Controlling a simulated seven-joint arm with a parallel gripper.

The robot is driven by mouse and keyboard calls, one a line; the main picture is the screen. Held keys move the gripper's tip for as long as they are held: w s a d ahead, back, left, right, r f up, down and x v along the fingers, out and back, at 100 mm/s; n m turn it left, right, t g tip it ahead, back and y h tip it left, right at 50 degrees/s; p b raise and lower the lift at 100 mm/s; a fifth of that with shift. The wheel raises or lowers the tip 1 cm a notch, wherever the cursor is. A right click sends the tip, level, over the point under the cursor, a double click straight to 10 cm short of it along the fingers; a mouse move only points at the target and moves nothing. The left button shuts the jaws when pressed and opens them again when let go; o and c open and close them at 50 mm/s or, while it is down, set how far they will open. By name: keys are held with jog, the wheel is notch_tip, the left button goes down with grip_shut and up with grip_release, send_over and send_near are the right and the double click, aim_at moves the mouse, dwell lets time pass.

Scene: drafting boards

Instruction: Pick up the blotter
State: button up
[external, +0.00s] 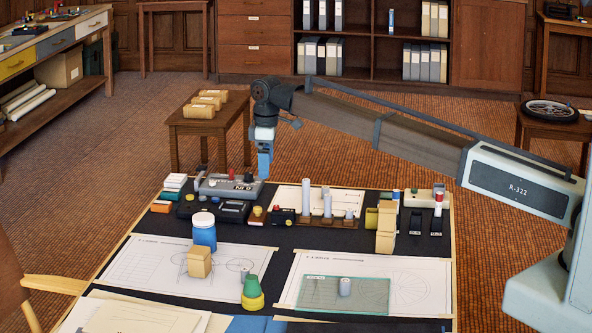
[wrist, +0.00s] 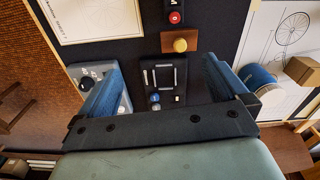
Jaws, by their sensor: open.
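A small wooden block with a yellow round knob (wrist: 180,44) looks most like the blotter, though I cannot be sure. In the external view its yellow knob (external: 257,211) shows near the back of the black-topped table. The block lies beyond the fingertips, upper right of centre.
A black box with sliders (wrist: 165,78) lies below the gap. The grey device (external: 228,186) stands close by. A red-knobbed black box (external: 283,216), grey cylinders (external: 306,199), a blue jar (external: 203,232) and cardboard blocks (external: 386,222) stand around. Drawing sheets (external: 430,278) cover the front.

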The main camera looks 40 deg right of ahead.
aim_at(258, 207)
jog(key=s+a, duration=0.2)
jog(key=a, duration=0.2)
jog(key=shift+n, duration=0.3)
jog(key=f, duration=1.3)
jog(key=shift+w+d+f, duration=0.15)
jog(key=shift+w, duration=0.2)
jog(key=shift+c, duration=0.4)
jog(key=c, duration=0.9)
jog(key=shift+o, duration=0.2)
